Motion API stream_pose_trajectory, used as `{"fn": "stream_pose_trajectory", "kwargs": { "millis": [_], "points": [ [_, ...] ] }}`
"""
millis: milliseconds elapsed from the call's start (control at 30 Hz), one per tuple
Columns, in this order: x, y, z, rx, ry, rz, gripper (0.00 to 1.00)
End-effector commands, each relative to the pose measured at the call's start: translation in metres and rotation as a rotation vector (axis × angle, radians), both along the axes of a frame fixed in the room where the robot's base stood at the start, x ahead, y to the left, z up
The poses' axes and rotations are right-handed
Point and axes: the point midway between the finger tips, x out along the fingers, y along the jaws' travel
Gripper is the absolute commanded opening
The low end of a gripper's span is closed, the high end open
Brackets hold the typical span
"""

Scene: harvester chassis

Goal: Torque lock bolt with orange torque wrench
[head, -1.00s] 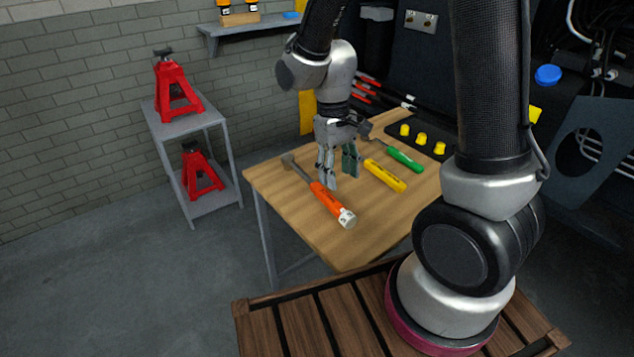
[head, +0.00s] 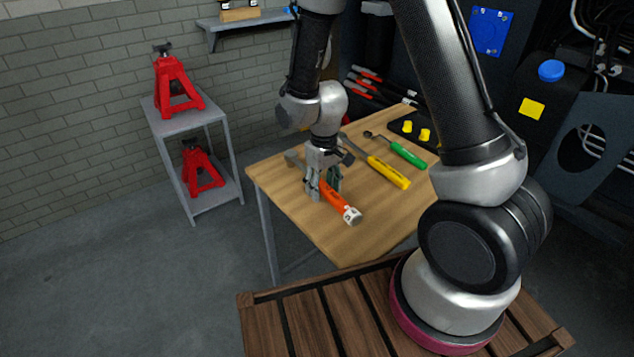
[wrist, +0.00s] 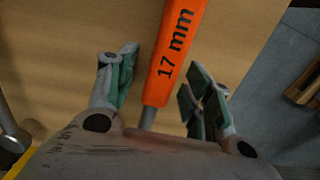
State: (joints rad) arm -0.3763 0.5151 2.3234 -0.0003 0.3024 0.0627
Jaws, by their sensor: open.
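The orange torque wrench (head: 337,196) lies on the wooden table, its grey head towards the back left and its handle end towards the front. My gripper (head: 322,193) is open and low over the wrench, with fingers on either side of its handle. In the wrist view, the orange handle (wrist: 176,55), marked "17 mm", runs between the open fingers of my gripper (wrist: 160,88). The fingers look apart from the handle. I cannot make out the lock bolt in these frames.
On the wooden table (head: 330,238), a yellow-handled tool (head: 388,173) and a green-handled tool (head: 408,154) lie to the right of the wrench. Yellow pieces (head: 424,135) sit on a dark tray behind. Red jack stands (head: 177,88) are on a shelf at left.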

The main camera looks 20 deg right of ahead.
Motion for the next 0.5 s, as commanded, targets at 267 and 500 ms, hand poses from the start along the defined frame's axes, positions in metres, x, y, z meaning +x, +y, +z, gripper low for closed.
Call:
{"fn": "stream_pose_trajectory", "kwargs": {
  "millis": [267, 500],
  "points": [
    [-0.0002, -0.0002, 0.0004, 0.000, 0.000, 0.000, 0.22],
    [-0.0002, -0.0002, 0.0005, 0.000, 0.001, 0.000, 0.00]
  ]
}}
